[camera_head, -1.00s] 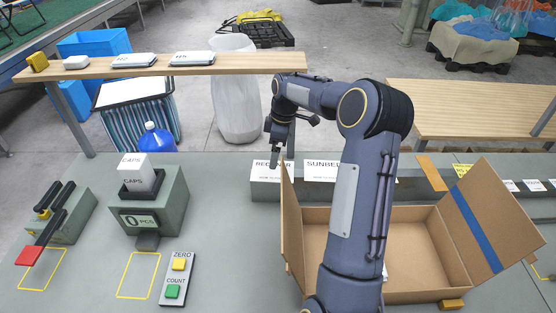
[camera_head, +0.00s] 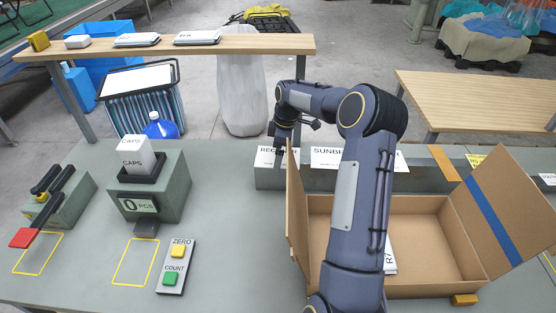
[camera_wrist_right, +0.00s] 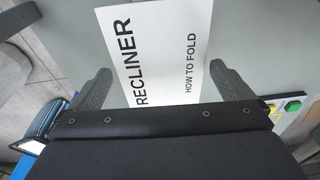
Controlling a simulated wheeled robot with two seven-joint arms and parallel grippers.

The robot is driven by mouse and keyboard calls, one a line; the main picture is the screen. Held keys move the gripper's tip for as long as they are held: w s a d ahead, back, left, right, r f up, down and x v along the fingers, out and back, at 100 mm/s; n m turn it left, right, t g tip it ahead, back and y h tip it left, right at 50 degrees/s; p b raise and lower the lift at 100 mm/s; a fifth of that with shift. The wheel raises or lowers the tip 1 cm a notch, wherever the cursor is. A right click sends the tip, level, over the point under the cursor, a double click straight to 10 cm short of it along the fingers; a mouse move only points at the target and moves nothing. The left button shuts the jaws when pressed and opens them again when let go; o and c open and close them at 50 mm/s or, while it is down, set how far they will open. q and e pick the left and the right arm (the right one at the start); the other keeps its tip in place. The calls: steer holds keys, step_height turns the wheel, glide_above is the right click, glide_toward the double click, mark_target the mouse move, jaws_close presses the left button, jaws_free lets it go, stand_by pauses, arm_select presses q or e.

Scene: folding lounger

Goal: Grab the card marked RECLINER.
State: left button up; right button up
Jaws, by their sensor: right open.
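The white RECLINER card (camera_head: 264,158) stands at the left end of a grey block at the back of the bench, partly hidden by my right gripper (camera_head: 282,158) in the head view. In the right wrist view the card (camera_wrist_right: 165,45) shows its words RECLINER and HOW TO FOLD. There my right gripper (camera_wrist_right: 160,72) is open, with one finger on each side of the card's near part. The fingers look clear of the card; whether they touch it cannot be told. My left gripper is not in view.
A SUNBED-type card (camera_head: 326,155), its end hidden by my arm, stands right of it. An open cardboard box (camera_head: 425,240) sits behind my forearm. A wooden shelf (camera_head: 250,44) rises behind.

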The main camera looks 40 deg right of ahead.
steer(key=c, duration=0.7)
steer(key=shift+r, duration=0.1)
